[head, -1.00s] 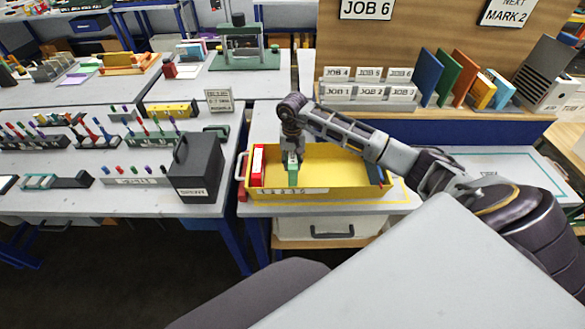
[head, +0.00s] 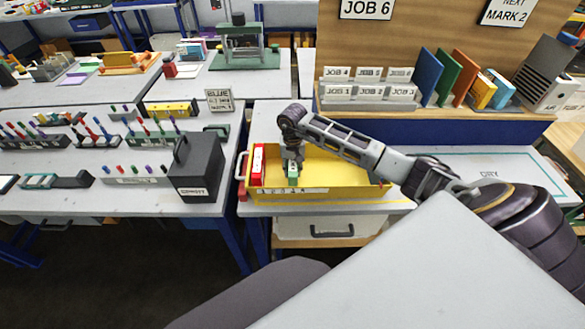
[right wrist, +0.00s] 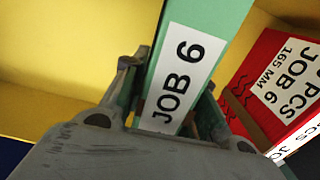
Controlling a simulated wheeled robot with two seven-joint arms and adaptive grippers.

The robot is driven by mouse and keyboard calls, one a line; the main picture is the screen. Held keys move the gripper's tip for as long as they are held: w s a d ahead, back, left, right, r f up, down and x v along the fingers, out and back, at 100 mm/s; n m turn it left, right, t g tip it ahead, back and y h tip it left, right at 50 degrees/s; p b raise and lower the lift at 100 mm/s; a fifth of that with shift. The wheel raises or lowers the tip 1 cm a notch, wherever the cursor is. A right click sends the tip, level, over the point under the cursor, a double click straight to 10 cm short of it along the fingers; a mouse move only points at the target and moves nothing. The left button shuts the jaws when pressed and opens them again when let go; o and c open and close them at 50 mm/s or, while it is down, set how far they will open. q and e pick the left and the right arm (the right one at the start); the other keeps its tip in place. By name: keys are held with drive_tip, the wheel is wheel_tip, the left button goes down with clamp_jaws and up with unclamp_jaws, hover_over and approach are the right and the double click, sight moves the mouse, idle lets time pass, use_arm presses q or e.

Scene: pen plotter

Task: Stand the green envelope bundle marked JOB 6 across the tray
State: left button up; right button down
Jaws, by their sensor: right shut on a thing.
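The green bundle marked JOB 6 (right wrist: 177,75) fills the middle of the right wrist view, its label facing the camera. My right gripper (right wrist: 172,98) is shut on it, one finger on each side. In the head view the green bundle (head: 293,172) is inside the yellow tray (head: 335,189), low between its walls, under my right gripper (head: 292,158). Whether its bottom touches the tray floor is hidden. A red bundle (head: 258,165) stands across the tray's left end, left of the green one with a gap. My left gripper is not in view.
The red bundle's label (right wrist: 290,85) also reads JOB 6 in the right wrist view. The tray's right part is clear under my forearm. A dark box (head: 195,168) stands on the table to the left. A rack of job cards (head: 368,92) and leaning coloured folders (head: 445,78) stand behind.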

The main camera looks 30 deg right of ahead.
drive_tip(key=shift+f, duration=0.1)
drive_tip(key=c, duration=1.1)
unclamp_jaws()
drive_tip(key=shift+r, duration=0.2)
wheel_tip(320, 180, up, 12)
drive_tip(key=shift+f+b, duration=0.1)
drive_tip(key=shift+b, duration=0.25)
